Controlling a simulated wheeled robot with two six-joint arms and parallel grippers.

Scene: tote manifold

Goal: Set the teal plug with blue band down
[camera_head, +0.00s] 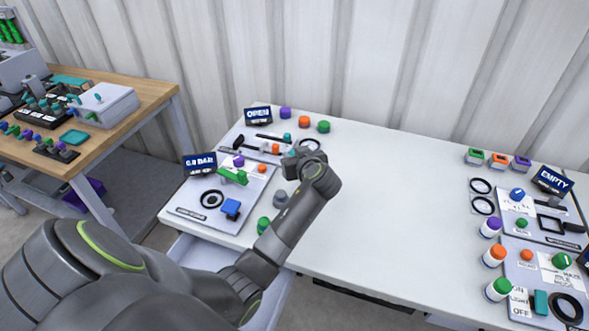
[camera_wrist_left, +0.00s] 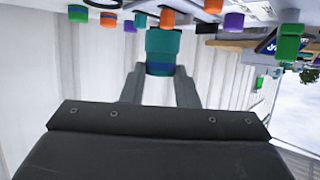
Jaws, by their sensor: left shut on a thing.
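The teal plug with blue band (camera_wrist_left: 163,50) is between the two fingers of my left gripper (camera_wrist_left: 160,85) in the left wrist view, with the blue band near the fingertips. My left gripper (camera_head: 289,157) is shut on it. In the head view the gripper is over the left part of the white table, by the panels. A small teal piece (camera_head: 287,138) shows just beyond the gripper and seems to be the same plug. I cannot tell whether it touches a surface. My right gripper is not in view.
The left panel (camera_head: 182,212) carries a green handle (camera_head: 233,177) and a blue knob (camera_head: 231,208). Purple (camera_head: 285,113), orange (camera_head: 304,122) and green (camera_head: 323,127) plugs stand behind. The white table's middle (camera_head: 410,200) is clear. More panels and plugs stand at right.

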